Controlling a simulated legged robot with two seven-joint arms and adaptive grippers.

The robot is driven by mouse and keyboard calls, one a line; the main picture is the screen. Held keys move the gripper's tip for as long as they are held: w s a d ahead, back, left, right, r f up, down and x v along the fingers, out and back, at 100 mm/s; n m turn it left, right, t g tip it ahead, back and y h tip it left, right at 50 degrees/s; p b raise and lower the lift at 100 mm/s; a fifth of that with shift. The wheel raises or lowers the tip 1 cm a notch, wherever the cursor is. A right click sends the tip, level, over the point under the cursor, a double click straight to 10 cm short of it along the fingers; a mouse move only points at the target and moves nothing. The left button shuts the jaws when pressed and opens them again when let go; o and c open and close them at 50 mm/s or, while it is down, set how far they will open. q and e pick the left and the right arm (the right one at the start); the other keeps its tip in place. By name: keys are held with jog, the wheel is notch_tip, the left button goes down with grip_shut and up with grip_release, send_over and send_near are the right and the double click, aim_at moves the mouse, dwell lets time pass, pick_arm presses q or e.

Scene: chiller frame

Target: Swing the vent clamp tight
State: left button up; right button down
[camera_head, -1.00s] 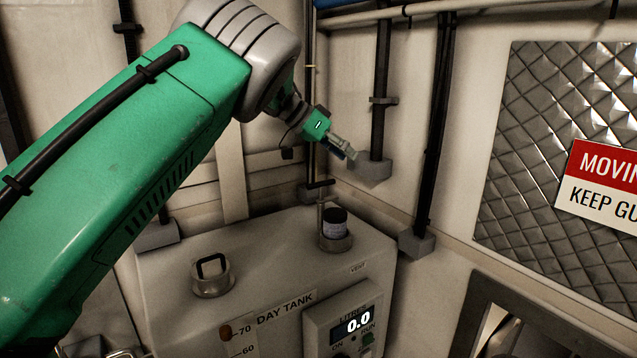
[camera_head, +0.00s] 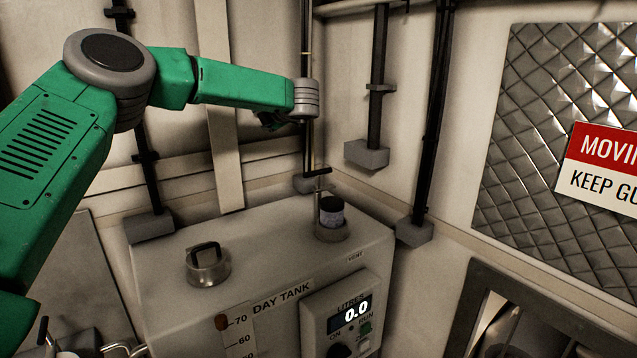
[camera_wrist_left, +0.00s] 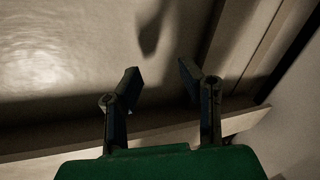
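The grey day tank (camera_head: 165,262) stands below, with a vent fitting on its far top corner by a small VENT label (camera_head: 355,257). A dark-topped canister with a pale label (camera_head: 331,214) sits upright in a round metal collar (camera_head: 332,235). The vent clamp appears to be the thin post with a short dark crossbar (camera_head: 316,172) rising behind the canister; its lower part is hidden. My left gripper (camera_head: 274,120) is above and left of it, apart from it, mostly hidden by its wrist. The left wrist view shows its fingers (camera_wrist_left: 160,80) apart and empty. My right gripper is out of view.
A filler cap with a looped handle (camera_head: 207,265) sits on the tank's left top. A meter box (camera_head: 340,315) is on the tank front. Black vertical pipes with grey blocks (camera_head: 367,154) line the walls behind. A quilted metal panel (camera_head: 540,130) is at right.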

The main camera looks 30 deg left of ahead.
pick_arm(q)
jog(key=s+d+f+g+h, duration=0.1)
jog(key=s+d+f+h, duration=0.1)
jog(key=d+f+h, duration=0.35)
jog(key=m+h, duration=0.2)
jog(key=h, duration=0.7)
send_near(318, 188)
jog(key=shift+y, duration=0.25)
jog(key=x, duration=0.2)
jog(key=w+p+x, duration=0.1)
jog(key=x, duration=0.2)
jog(key=p+x, duration=0.1)
jog(key=x, duration=0.2)
jog(key=shift+w, duration=0.3)
jog(key=shift+d+r, duration=0.1)
jog(key=shift+c, duration=0.4)
grip_shut()
